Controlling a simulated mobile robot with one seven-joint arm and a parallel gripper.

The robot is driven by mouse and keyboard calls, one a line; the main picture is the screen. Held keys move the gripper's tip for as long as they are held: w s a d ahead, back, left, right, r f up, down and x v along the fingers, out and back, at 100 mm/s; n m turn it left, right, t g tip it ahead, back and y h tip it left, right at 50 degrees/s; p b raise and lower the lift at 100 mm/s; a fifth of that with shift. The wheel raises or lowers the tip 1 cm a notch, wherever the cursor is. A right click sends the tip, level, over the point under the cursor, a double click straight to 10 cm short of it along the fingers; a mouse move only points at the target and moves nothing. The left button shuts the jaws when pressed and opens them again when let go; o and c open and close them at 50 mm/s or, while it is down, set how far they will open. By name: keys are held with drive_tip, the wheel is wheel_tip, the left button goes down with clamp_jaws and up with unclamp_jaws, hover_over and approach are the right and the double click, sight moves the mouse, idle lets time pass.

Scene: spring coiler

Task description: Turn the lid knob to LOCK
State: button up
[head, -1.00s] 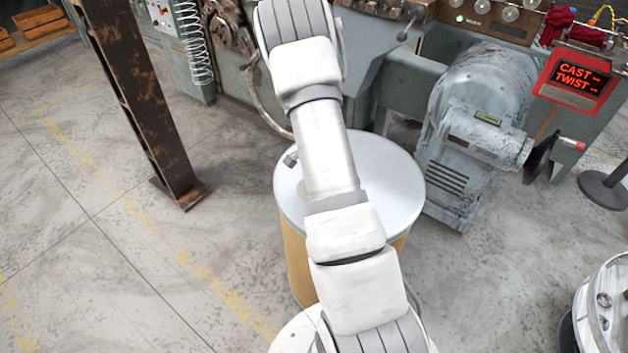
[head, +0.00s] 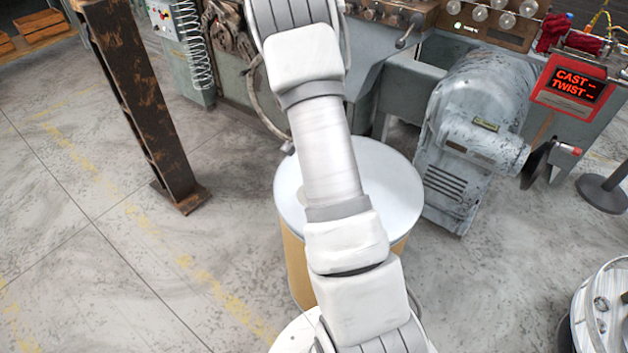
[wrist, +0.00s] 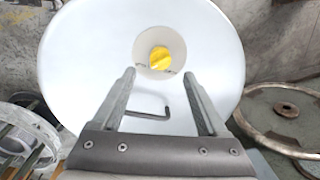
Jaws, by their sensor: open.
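A yellow knob (wrist: 160,59) sits in a pale round recess near the upper middle of the white lid (wrist: 80,60) in the wrist view. Small dark marks lie beside the knob, too small to read. My gripper (wrist: 158,75) is open and empty, its fingers apart on the knob's near side. I cannot tell its height above the lid. A dark bent rod (wrist: 150,116) shows between the fingers.
A rusty steel post (head: 140,100) stands left of the drum. A grey motor housing (head: 470,130) stands close on its right, and machinery (head: 370,50) lies behind. A wheel-like disc (wrist: 285,115) is right of the lid.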

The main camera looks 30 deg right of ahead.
wheel_tip(320, 180, up, 10)
drive_tip(key=p, duration=0.1)
drive_tip(key=shift+s+r+p, duration=0.25)
drive_tip(key=shift+s+p, duration=0.1)
drive_tip(key=shift+p, duration=0.05)
drive_tip(key=s+a+r+n+t+p, duration=0.1)
drive_tip(key=s+a+r+n+p, duration=0.2)
drive_tip(key=a+r, duration=0.5)
drive_tip(key=s+a+r+n+t+p, duration=0.1)
drive_tip(key=s+a+r+n, duration=0.3)
drive_tip(key=r, duration=0.7)
drive_tip(key=s+a+r+n+t+p, duration=0.2)
drive_tip(key=s+a+r+n+p, duration=0.2)
drive_tip(key=s+a+r+n, duration=0.6)
drive_tip(key=s+n, duration=0.1)
drive_tip(key=s, duration=0.2)
drive_tip(key=shift+s+a+r+t, duration=0.2)
drive_tip(key=shift+s+r+t, duration=0.15)
drive_tip(key=shift+s+t, duration=0.05)
